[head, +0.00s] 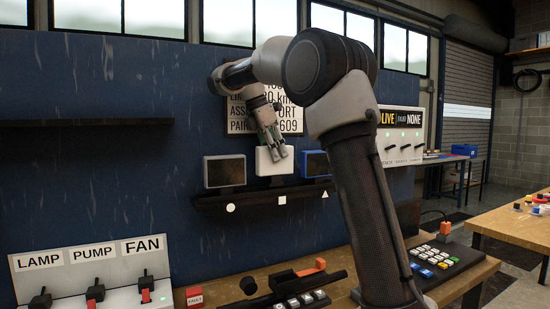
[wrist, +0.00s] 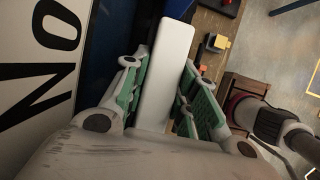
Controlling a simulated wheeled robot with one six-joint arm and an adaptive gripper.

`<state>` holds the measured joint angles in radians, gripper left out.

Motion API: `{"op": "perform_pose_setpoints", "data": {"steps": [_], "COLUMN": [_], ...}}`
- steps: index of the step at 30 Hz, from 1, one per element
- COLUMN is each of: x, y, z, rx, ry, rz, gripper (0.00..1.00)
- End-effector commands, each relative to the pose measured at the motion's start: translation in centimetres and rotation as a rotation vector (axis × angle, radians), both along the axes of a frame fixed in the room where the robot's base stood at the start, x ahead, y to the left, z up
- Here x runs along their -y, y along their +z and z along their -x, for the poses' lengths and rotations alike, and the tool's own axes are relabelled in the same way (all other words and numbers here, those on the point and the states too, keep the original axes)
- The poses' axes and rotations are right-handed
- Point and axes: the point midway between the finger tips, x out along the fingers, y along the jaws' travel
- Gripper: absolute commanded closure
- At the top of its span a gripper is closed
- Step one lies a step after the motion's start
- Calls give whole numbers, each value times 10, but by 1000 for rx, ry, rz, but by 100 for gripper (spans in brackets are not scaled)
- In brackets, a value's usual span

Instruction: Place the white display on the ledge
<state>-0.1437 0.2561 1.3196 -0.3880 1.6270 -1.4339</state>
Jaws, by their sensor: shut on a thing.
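The white display (head: 275,160) is in the middle of the head view, upright above the square mark of the dark ledge (head: 255,201). It is between a grey-framed display (head: 224,172) at left and a blue-framed display (head: 316,163) at right. My gripper (head: 272,143) is shut on its top edge from above. In the wrist view the white display (wrist: 165,70) is a pale slab between the green finger pads of my gripper (wrist: 163,95). I cannot tell whether its base touches the ledge.
A bare dark shelf (head: 85,123) is on the blue wall at left. A sign is behind my arm. Below are a LAMP, PUMP, FAN switch panel (head: 90,270) and a bench with button boxes (head: 440,262). A LIVE/NONE panel (head: 400,135) is at right.

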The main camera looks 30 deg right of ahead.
Motion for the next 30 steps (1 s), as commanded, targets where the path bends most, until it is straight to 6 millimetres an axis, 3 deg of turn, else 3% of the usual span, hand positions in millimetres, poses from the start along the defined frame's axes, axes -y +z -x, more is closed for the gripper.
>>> {"op": "perform_pose_setpoints", "data": {"steps": [4,14,15,18,30], "x": [0,0,0,0,-3], "y": [-18,-21,-21,-21,-13], "z": [1,1,1,1,0], "rx": [1,3,3,3,3], "ry": [0,0,0,0,0], "rz": [1,0,0,0,0], "gripper": [100,100,65,50,50]}}
